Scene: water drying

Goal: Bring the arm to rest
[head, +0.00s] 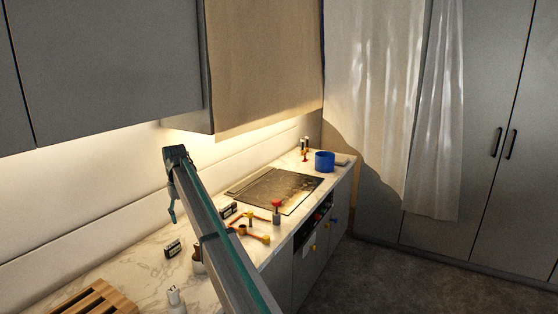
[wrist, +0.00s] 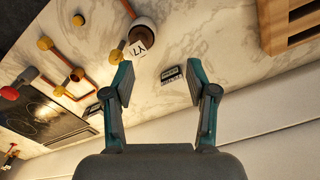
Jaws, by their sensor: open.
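My gripper (wrist: 157,78) is open, with its two teal fingers spread apart and nothing between them. In the head view my gripper (head: 172,200) hangs at the raised end of my arm, which rises from the bottom edge up and to the left. It appears to be above the marble counter (head: 140,258), near the back wall. The fingers seem apart from everything on the counter. In the head view my arm hides part of the counter and some of the items on it.
A wooden rack (head: 95,300) lies at the counter's near end. A small black block (head: 173,248), a brown-and-white vessel (wrist: 143,30), an orange frame with yellow knobs (wrist: 68,70) and a cooktop (head: 275,188) share the counter. A blue pot (head: 324,162) stands at the far end. Cabinets hang overhead.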

